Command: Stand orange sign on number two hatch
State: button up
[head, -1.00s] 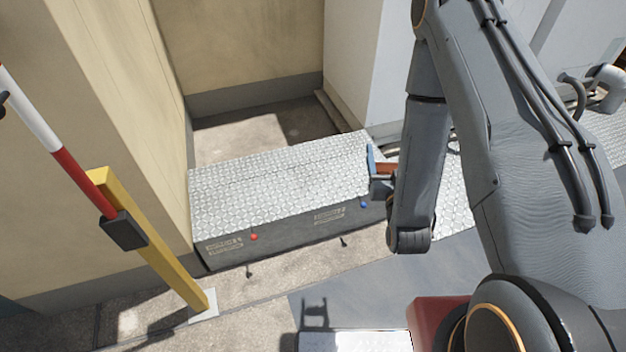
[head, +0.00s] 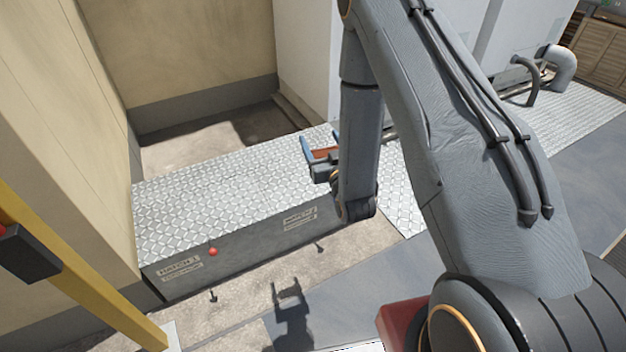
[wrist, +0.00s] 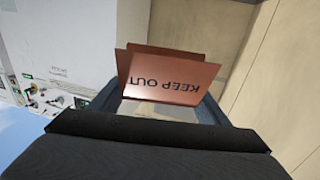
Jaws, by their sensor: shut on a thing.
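The orange sign (wrist: 172,78) is a folded board reading KEEP OUT, upside down in the wrist view. My gripper (wrist: 160,105) is shut on it, one finger on each side. In the head view only a small strip of the sign (head: 323,154) shows between the fingers of my gripper (head: 320,157), near the right end of the tread-plate box. The number two hatch (head: 275,172) is the right part of that box, with a HATCH 2 label on its front. My arm covers its right end. Whether the sign touches the plate, I cannot tell.
The number one hatch (head: 185,212) is the left part of the box, with a red knob (head: 213,251) in front. Its top is clear. A yellow post (head: 75,275) stands at front left. Beige walls and a pale cabinet (head: 303,60) rise behind.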

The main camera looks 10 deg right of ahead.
jog(key=w+a+f+n+y+b, duration=0.15)
jog(key=w+a+f+b, duration=0.25)
jog(key=w+f+b, duration=1)
jog(key=w+a+f+n+y+b, duration=0.1)
jog(key=w+a+f+y+b, duration=0.15)
jog(key=w+f+b, duration=1.1)
jog(key=b, duration=1)
send_over(292, 183)
jog(key=shift+g+h, duration=0.3)
notch_tip(292, 183, down, 5)
jog(key=shift+f, duration=0.15)
jog(key=shift+f, duration=0.2)
jog(key=o, duration=1)
jog(key=shift+o, duration=0.2)
jog(key=shift+r, duration=0.1)
